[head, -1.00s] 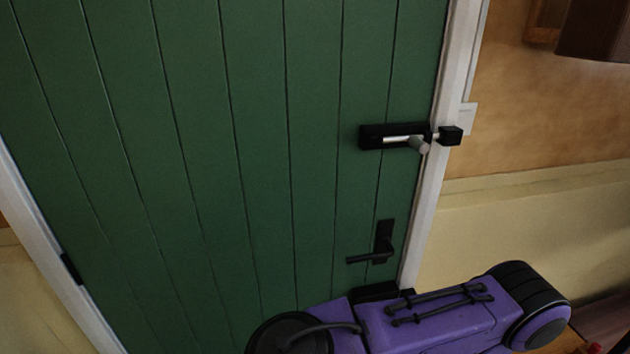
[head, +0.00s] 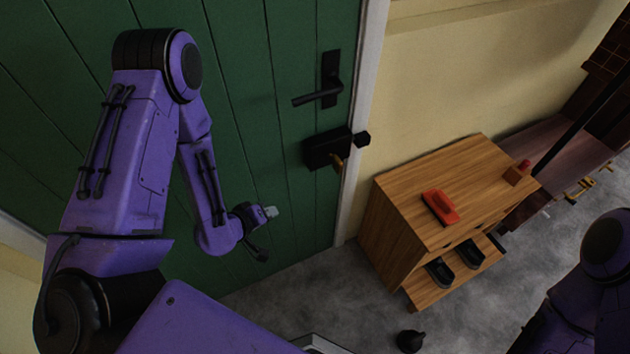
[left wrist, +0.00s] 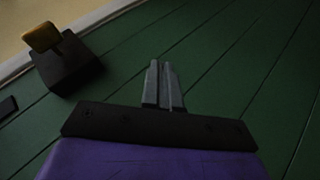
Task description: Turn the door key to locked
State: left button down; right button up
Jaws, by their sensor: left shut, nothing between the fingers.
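The door key (head: 339,164) is a small brass-coloured piece on the black lock box (head: 325,151), low on the green door (head: 290,200) near its right edge. In the left wrist view the key (left wrist: 42,37) shows as a yellow-brown grip on the dark lock box (left wrist: 68,68), at upper left. My left gripper (head: 270,212) is to the left of the lock and lower in the head view, apart from it. Its grey fingers (left wrist: 164,88) are together and empty in the left wrist view. My right gripper is not in view; part of my right arm shows at lower right.
A black lever handle (head: 318,97) sits above the lock. A wooden cabinet (head: 388,225) stands right of the white door frame (head: 365,90), with a red object (head: 440,207) on top and dark shoes below. A dark object (head: 410,341) lies on the grey floor.

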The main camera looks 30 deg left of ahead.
aim_at(335, 170)
pick_arm(q)
jog(key=w+d+r+t+h+b, duration=0.1)
jog(key=w+d+h+b, duration=0.2)
jog(key=w, duration=0.2)
jog(key=w+d+r+t+h+b, duration=0.1)
jog(key=w+d+r+h+b, duration=0.1)
jog(key=w, duration=0.3)
jog(key=w+d+r+t+h+b, duration=0.2)
jog(key=w+d+h+b, duration=0.1)
jog(key=w+d+h, duration=0.1)
jog(key=shift+w+d+n+h+b, duration=0.1)
jog(key=shift+w+n+h+b, duration=0.2)
jog(key=shift+w+b, duration=0.15)
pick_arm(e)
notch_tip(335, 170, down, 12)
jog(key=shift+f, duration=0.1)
